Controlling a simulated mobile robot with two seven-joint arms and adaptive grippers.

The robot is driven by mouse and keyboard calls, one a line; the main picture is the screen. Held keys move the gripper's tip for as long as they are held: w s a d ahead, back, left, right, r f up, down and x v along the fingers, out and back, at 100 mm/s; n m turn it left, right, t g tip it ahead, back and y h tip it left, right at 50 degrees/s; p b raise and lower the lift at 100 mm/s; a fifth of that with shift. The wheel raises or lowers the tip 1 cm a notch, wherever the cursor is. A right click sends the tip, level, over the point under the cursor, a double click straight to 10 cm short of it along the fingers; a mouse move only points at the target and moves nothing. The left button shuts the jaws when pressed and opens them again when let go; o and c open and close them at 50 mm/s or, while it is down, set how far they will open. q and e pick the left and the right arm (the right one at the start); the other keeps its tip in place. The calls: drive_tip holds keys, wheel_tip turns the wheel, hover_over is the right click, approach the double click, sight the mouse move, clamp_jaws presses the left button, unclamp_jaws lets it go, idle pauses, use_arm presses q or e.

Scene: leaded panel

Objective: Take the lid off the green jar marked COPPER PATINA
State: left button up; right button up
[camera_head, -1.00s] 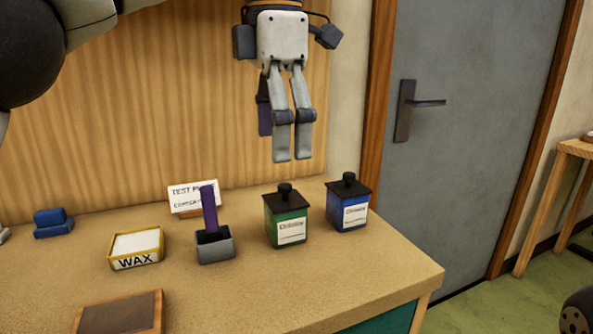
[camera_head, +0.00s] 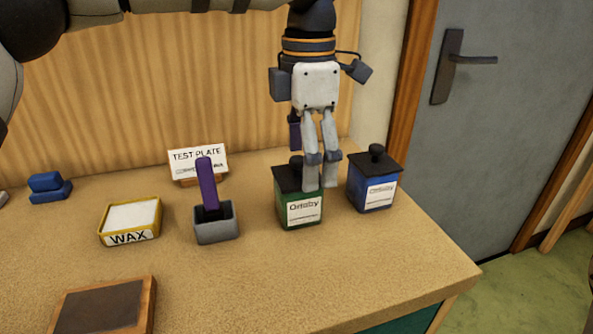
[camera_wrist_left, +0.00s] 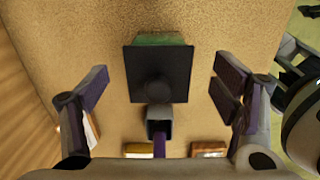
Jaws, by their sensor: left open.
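The green jar (camera_head: 301,211) stands upright on the bench with its square black lid (camera_head: 287,178) on. Its label is too blurred to read for sure. In the left wrist view the lid (camera_wrist_left: 143,62) and its round knob (camera_wrist_left: 157,91) lie between the fingers, with clear space on both sides. My left gripper (camera_head: 321,186) points down, open and empty, close to the lid. In the head view its fingers overlap the lid's right part; I cannot tell whether they touch it. My right gripper is in neither view.
A blue jar (camera_head: 372,196) stands close to the right. A grey holder (camera_head: 216,228) with a purple strip (camera_head: 207,183) stands left, near a WAX tin (camera_head: 130,237) and a TEST PLATE card (camera_head: 198,158). A framed dark slab (camera_head: 142,310) lies in front. The bench's front right is clear.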

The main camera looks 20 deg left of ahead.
use_arm(q)
drive_tip(key=shift+w+f, duration=0.1)
drive_tip(key=shift+f, duration=0.25)
clamp_jaws()
